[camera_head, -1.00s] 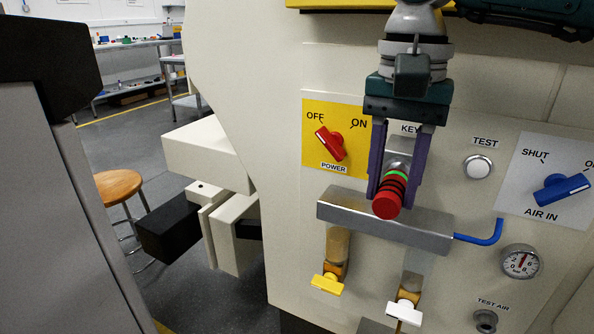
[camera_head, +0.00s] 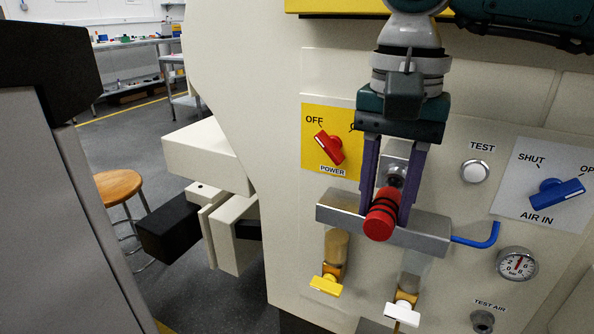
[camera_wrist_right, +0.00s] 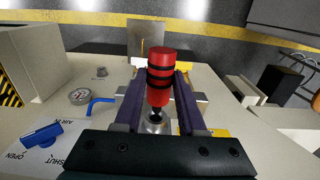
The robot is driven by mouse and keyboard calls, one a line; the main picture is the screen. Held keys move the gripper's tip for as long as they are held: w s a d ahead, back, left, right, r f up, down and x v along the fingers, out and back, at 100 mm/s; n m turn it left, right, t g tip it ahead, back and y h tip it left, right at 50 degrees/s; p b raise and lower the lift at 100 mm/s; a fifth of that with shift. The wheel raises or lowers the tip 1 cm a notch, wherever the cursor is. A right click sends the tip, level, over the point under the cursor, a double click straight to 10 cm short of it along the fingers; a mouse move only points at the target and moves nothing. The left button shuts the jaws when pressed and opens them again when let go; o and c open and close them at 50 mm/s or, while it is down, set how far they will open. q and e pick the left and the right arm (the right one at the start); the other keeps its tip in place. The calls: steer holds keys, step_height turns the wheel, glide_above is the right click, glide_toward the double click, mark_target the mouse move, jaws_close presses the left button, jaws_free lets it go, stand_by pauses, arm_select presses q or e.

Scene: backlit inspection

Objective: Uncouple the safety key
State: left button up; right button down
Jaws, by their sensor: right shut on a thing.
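The safety key is a red cylinder with black bands (camera_head: 382,218). My right gripper (camera_head: 385,205) is shut on it, one purple finger on each side. Its silver socket (camera_head: 393,172) is on the cream panel, above and behind the key in the head view. In the right wrist view, the key (camera_wrist_right: 159,75) stands between the fingers (camera_wrist_right: 158,92), with its dark narrow end at the silver socket (camera_wrist_right: 154,124). I cannot tell whether that end is fully clear of the socket. My left gripper is not in view.
A metal bar (camera_head: 340,213) with a blue hooked end (camera_head: 478,240) crosses the panel beside the key. Around it are the red power switch (camera_head: 328,147), blue air switch (camera_head: 556,193), gauge (camera_head: 517,264), and yellow (camera_head: 327,285) and white (camera_head: 402,314) handles.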

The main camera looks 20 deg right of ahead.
steer(key=shift+s+a+p, duration=0.35)
steer(key=shift+s+a, duration=0.45)
steer(key=shift+a, duration=0.1)
stand_by(0.7)
